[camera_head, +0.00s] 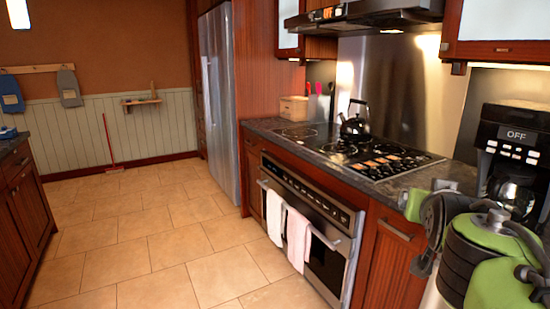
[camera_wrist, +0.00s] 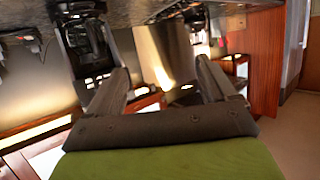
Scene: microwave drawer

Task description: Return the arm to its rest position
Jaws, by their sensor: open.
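My arm, green and dark grey, is folded at the lower right of the head view, in front of the counter and close to the coffee maker (camera_head: 510,150). I cannot make out the gripper's fingers in that view. In the wrist view my gripper (camera_wrist: 165,82) shows two dark fingers spread wide apart, with nothing held between them. The wrist picture looks upside down, with the counter (camera_wrist: 140,10) along its top and the coffee maker (camera_wrist: 90,45) hanging below it at the left.
A dark stone counter (camera_head: 455,172) carries a cooktop (camera_head: 360,150) with a black kettle (camera_head: 355,122). Below is a closed oven front (camera_head: 330,262) with two towels (camera_head: 298,235) on its handle. A fridge (camera_head: 218,100) stands farther back. The tiled floor (camera_head: 150,240) at the left is clear.

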